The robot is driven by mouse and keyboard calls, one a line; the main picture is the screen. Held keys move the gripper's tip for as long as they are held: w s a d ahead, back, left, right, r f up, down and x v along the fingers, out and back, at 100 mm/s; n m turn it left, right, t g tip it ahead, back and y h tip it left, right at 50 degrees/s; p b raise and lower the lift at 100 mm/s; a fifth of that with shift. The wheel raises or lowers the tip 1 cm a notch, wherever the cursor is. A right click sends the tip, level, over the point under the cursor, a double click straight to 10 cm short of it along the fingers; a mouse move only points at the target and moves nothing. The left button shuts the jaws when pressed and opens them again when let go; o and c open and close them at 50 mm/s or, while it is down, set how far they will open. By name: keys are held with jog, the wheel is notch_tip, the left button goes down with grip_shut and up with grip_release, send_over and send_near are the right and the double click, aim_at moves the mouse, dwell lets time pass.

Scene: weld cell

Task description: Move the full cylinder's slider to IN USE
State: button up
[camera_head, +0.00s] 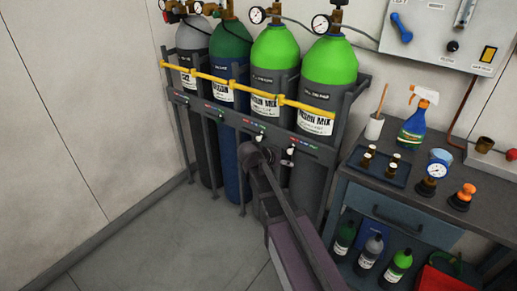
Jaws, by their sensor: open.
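Several tall gas cylinders stand in a rack against the wall. Two have bright green tops and "MIX" labels: one in the middle (273,62) and one on the right (328,75). Gauges sit on top, too small to read, so I cannot tell which cylinder is full. The rack's front rail (222,113) carries small coloured strips, one before each cylinder; the right strip (304,142) is clear to see. Slider positions are too small to read. My gripper (264,151) is open, just below the rail before the two bright green cylinders, partly hidden by my arm.
At right a bench (411,205) holds a tray (372,172), a spray bottle (416,122) and a gauge (436,170). A panel (445,35) hangs above. Floor at left is clear.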

jog(key=w+a+f+m+t+h+b, duration=0.15)
jog(key=w+a+f+t+b, duration=0.25)
jog(key=w+a+b, duration=0.4)
jog(key=t+h+b, duration=0.1)
jog(key=t+b, duration=0.4)
jog(key=b, duration=0.2)
send_near(257, 139)
jog(key=v, duration=0.3)
jog(key=shift+a+r+m, duration=0.1)
jog(key=shift+r+m, duration=0.15)
jog(key=x, duration=1.3)
jog(key=shift+w+d+f, duration=0.1)
jog(key=shift+d+f, duration=0.05)
jog(key=shift+d, duration=0.25)
jog(key=shift+c, duration=0.2)
jog(key=shift+w, duration=0.1)
grip_shut()
